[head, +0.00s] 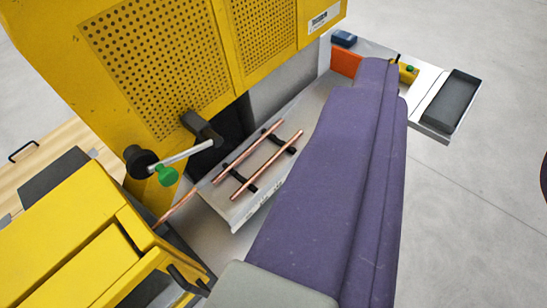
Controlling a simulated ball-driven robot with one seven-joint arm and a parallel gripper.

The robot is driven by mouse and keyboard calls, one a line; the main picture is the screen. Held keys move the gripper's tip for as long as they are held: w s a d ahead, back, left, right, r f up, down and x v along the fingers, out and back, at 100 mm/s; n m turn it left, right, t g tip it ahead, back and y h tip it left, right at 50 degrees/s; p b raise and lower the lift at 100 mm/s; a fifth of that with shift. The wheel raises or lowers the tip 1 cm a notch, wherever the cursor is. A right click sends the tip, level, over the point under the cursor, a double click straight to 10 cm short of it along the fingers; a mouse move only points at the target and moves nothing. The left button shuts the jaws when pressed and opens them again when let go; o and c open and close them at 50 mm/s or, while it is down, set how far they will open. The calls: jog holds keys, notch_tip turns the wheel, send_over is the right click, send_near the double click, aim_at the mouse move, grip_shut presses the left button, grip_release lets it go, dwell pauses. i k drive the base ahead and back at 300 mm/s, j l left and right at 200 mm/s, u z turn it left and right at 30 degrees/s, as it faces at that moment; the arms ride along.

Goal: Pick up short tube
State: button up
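Two copper tubes lie side by side across black supports on a grey metal tray (283,178) in front of the yellow machine. The left tube (247,152) is closer to the machine. The right tube (267,167) is parallel to it and looks about as long. A third copper piece (176,206) shows at the lower left, beside the tray; part of it may be hidden. I cannot tell which one is the short tube. My gripper is not in view.
The yellow machine (205,45) with perforated panels rises behind the tubes. A grey rod with a black knob and a green knob (166,175) sticks out left of them. A dark bin (451,101) is at the upper right. Open grey floor (470,220) lies right.

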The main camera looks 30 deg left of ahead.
aim_at(255, 176)
jog(key=i+l, duration=0.25)
jog(key=i+l+u, duration=0.4)
jog(key=l+u, duration=0.2)
jog(key=i+l+u, duration=0.15)
jog(key=l+u, duration=0.2)
jog(key=l, duration=0.2)
jog(key=i+j+u, duration=0.1)
jog(key=i+u, duration=0.15)
jog(key=i, duration=0.2)
